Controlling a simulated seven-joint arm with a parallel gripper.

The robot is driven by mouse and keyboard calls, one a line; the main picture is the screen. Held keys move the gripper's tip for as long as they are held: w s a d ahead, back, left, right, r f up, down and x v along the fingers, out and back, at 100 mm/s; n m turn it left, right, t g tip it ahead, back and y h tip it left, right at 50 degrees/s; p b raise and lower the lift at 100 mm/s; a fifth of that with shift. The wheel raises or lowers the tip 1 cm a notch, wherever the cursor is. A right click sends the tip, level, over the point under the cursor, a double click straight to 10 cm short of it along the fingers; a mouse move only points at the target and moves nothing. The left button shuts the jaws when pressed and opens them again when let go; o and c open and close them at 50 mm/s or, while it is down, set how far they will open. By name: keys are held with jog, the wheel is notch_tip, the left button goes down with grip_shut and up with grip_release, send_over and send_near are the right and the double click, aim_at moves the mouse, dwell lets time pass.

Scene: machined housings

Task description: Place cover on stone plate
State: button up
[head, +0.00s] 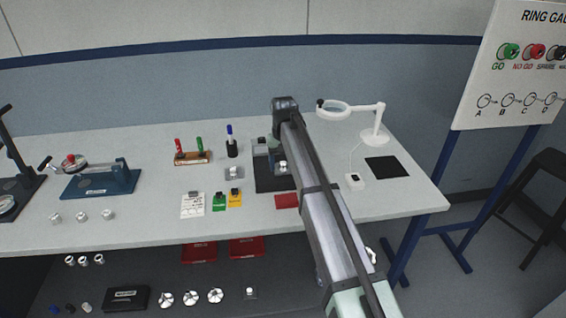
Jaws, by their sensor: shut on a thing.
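A dark flat plate (268,184), which looks like the stone plate, lies on the table left of my forearm. My gripper (277,158) hangs below the wrist over this plate, partly hidden by my arm. It is shut on a small silvery part (283,167), which may be the cover. The part is too small and too covered to tell its shape or whether it touches the plate.
A red pad (287,201) lies in front. A magnifier lamp (375,135) and black mat (387,167) stand right.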

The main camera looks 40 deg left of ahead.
aim_at(284, 163)
jog(key=o, duration=1.1)
notch_tip(284, 163, up, 12)
jog(key=shift+r, duration=0.1)
